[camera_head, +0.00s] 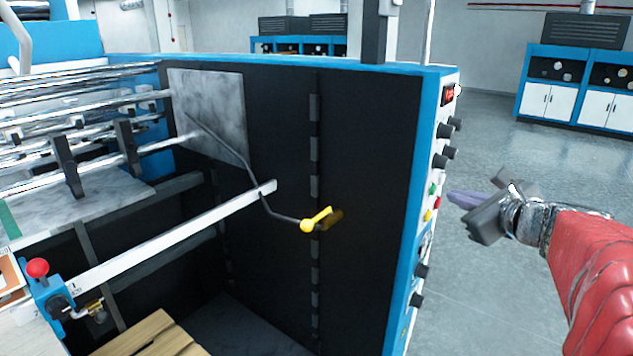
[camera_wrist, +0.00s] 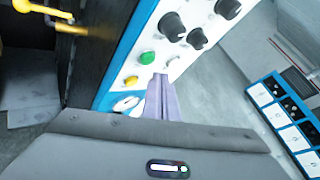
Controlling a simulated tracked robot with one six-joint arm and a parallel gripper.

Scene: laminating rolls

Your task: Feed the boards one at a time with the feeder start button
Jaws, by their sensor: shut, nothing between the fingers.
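The control panel (camera_head: 425,210) runs down the right edge of the black and blue machine. It carries a green button (camera_head: 433,188), a red button (camera_head: 438,202) and a yellow button (camera_head: 428,215); I cannot read which is feeder start. My gripper (camera_head: 462,200) is shut and empty, just right of these buttons. In the wrist view its fingertips (camera_wrist: 160,78) are close to the panel, below and right of the green button (camera_wrist: 148,58) and right of the yellow button (camera_wrist: 131,81). I cannot tell whether they touch the panel. No board is clearly seen.
Black knobs (camera_head: 449,154) stick out from the panel above the buttons, with more below. A yellow-handled crank (camera_head: 318,220) is on the machine's black side. A red-knobbed lever (camera_head: 38,268) and a wooden pallet (camera_head: 150,338) are at lower left. Floor (camera_head: 490,130) behind my gripper is clear.

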